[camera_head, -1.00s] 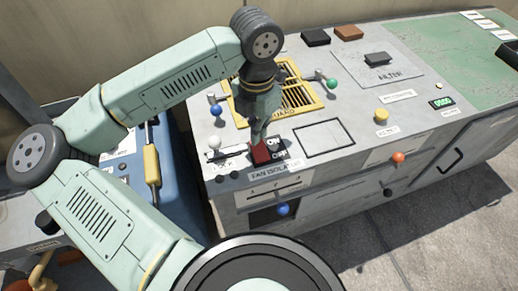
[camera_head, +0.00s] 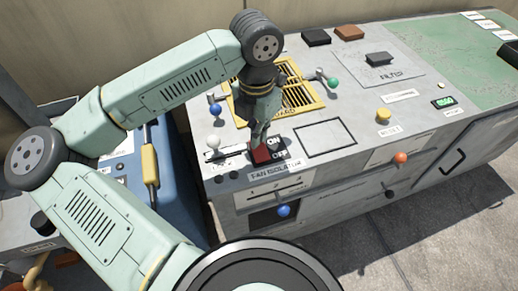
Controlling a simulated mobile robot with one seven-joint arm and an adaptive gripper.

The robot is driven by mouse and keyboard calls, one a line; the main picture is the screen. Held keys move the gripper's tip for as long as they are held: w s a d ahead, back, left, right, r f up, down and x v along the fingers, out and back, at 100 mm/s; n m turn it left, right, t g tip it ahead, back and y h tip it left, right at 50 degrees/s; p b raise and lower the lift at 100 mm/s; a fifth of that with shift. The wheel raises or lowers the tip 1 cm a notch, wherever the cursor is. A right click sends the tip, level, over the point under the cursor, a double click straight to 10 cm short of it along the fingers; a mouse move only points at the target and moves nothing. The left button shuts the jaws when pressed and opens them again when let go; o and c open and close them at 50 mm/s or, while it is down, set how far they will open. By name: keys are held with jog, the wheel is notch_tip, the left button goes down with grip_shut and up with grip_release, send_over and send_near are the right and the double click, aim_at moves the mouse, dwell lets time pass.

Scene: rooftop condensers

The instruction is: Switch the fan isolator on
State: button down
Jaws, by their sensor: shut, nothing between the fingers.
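The fan isolator is a red switch (camera_head: 262,155) on the grey cabinet top, with ON and OFF marked on a dark plate (camera_head: 275,147) beside it. A white label (camera_head: 275,171) reading FAN ISOLATOR lies in front of it. My gripper (camera_head: 259,140) points down at the red switch from above, its fingers shut with nothing between them. The fingertips are at or just over the switch; I cannot tell whether they touch. The gripper hides part of the switch, so its exact tilt is unclear.
A white-knobbed lever (camera_head: 213,142) stands just left of the switch. A blue-knobbed lever (camera_head: 216,109), a yellow guard grille (camera_head: 299,95) and a green-knobbed lever (camera_head: 332,84) are behind. An orange knob (camera_head: 401,158) and a lower blue knob (camera_head: 284,211) stick out in front.

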jog(key=shift+f+b, duration=0.4)
jog(key=shift+r+p, duration=1.45)
jog(key=shift+r, duration=2.1)
jog(key=shift+s+f, duration=0.1)
